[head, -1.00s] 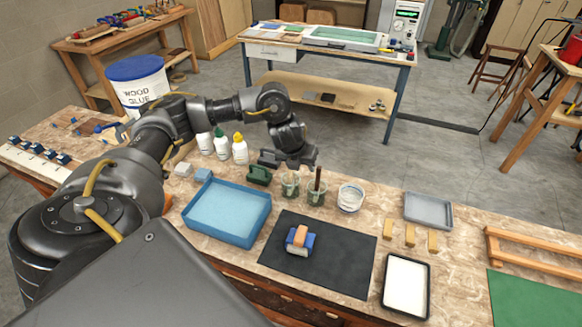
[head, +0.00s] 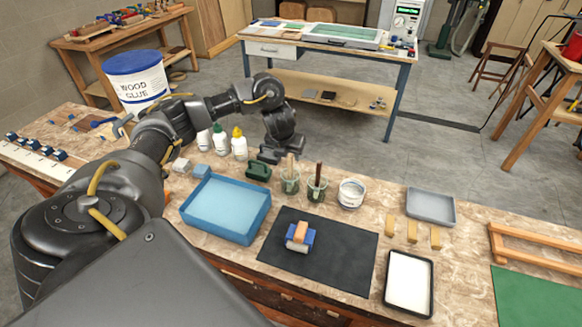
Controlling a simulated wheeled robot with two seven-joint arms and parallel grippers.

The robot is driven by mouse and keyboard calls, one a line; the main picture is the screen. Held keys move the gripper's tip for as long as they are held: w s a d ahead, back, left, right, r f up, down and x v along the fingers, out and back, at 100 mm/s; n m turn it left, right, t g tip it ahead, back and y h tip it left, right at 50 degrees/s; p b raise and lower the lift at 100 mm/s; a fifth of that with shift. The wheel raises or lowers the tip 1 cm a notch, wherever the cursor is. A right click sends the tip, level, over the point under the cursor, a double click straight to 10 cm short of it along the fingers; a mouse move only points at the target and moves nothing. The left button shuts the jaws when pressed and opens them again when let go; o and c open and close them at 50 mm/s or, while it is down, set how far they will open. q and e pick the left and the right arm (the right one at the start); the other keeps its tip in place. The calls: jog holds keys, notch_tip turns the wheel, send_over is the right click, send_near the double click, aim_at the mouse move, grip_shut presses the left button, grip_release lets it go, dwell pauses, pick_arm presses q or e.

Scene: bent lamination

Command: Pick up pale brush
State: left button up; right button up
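The pale brush (head: 290,163) stands in the left of two glass jars (head: 290,184), its light handle pointing up. A dark-handled brush (head: 318,172) stands in the right jar (head: 317,190). My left gripper (head: 283,153) is just behind the pale brush, low over the bench, with its two dark fingers spread apart. It looks empty. The handle shows in front of it, and I cannot tell whether they touch. My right gripper is not in view.
A green block-like tool (head: 258,171) and white glue bottles (head: 239,145) stand left of the jars. A white tub (head: 351,193) is to the right. A blue tray (head: 262,218) and dark mat (head: 345,262) lie in front.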

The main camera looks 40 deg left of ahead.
aim_at(290, 156)
pick_arm(q)
jog(key=shift+w+f, duration=0.1)
jog(key=shift+f, duration=0.4)
jog(key=x, duration=0.4)
jog(key=shift+w+a, duration=0.2)
jog(key=shift+a, duration=0.1)
jog(key=shift+s+r, duration=0.1)
grip_shut()
